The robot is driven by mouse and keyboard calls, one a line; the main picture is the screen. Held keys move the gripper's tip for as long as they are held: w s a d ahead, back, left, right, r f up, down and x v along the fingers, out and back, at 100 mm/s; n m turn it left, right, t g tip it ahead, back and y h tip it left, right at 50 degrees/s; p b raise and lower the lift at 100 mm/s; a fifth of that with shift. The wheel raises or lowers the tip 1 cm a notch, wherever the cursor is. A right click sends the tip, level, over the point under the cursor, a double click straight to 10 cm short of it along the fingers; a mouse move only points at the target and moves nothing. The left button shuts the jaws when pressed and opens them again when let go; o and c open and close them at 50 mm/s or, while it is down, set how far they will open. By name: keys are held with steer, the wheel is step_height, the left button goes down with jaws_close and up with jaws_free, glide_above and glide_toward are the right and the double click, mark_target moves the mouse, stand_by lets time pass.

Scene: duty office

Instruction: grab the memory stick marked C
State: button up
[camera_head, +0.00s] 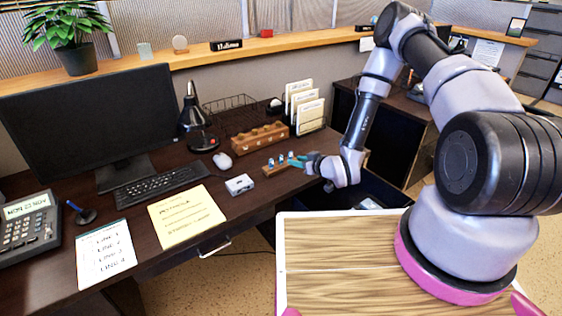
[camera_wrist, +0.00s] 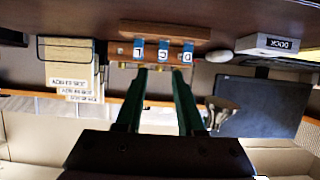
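Three small memory sticks with blue-and-white labels stand in a row in a wooden holder (camera_head: 272,174) on the dark desk. The holder also shows in the wrist view (camera_wrist: 165,30), which is upside down. There the middle stick (camera_wrist: 162,55) seems to carry the C, though the letters are tiny. The other sticks are at its left (camera_wrist: 137,50) and right (camera_wrist: 187,57). My gripper (camera_wrist: 160,73) is open and empty, its two green fingers pointing towards the row, with the middle stick beyond the gap. In the head view my gripper (camera_head: 300,163) is at the holder's right end; contact is unclear.
A white box marked DOCK (camera_head: 239,184) and a mouse (camera_head: 222,160) lie left of the holder. A wooden block with several slots (camera_head: 258,140) and a file rack (camera_head: 308,112) stand behind. A yellow sheet (camera_head: 187,217), keyboard (camera_head: 160,186) and monitor (camera_head: 95,125) are further left.

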mark_target(282, 159)
steer(key=shift+a+f, duration=0.25)
steer(key=x, duration=1)
steer(key=shift+w+a+f, duration=0.1)
jaws_close()
